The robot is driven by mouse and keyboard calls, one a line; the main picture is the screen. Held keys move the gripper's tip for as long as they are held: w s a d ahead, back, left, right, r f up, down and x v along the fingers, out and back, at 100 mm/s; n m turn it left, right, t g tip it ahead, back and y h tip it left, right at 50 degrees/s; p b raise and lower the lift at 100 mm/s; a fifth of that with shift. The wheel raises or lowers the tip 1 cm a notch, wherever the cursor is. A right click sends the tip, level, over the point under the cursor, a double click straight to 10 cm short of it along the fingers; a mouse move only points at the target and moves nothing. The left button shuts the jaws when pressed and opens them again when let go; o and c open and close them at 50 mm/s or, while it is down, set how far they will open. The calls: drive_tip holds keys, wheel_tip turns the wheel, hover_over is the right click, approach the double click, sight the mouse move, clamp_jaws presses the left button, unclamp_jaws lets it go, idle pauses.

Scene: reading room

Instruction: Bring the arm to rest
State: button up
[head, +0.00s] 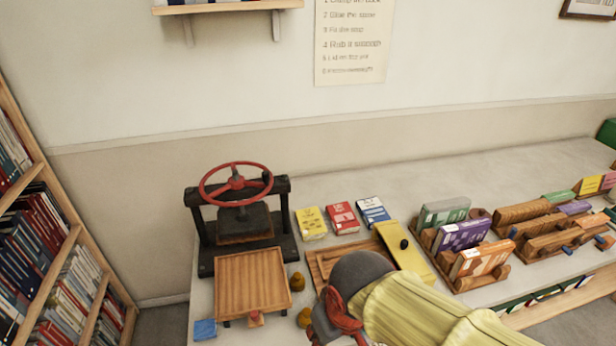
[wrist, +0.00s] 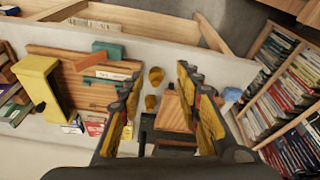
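My arm (head: 420,310), in a yellow ribbed cover with a grey joint, reaches over the front of the worktop in the head view. It hides part of a wooden tray. My gripper (wrist: 158,82) shows in the wrist view with its two dark and yellow fingers spread apart. I see nothing held between them; a small wooden table and yellow-brown knobs show in the gap, beyond the fingers.
A press with a red wheel (head: 236,185) stands at the left of the worktop, behind a wooden board (head: 252,282). Yellow, red and blue books lie at the back. Books in wooden clamps (head: 462,235) stand right of the arm. A bookshelf (head: 45,230) is at far left.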

drive_tip(key=s+d+r+m+t, duration=0.1)
drive_tip(key=d+r+m, duration=0.1)
drive_tip(key=d, duration=0.5)
drive_tip(key=s+d+r+m+t+h, duration=0.1)
drive_tip(key=s+d+r+m, duration=0.1)
drive_tip(key=d+r, duration=0.3)
drive_tip(key=d+m, duration=0.1)
drive_tip(key=d, duration=0.1)
drive_tip(key=shift+d+t, duration=0.4)
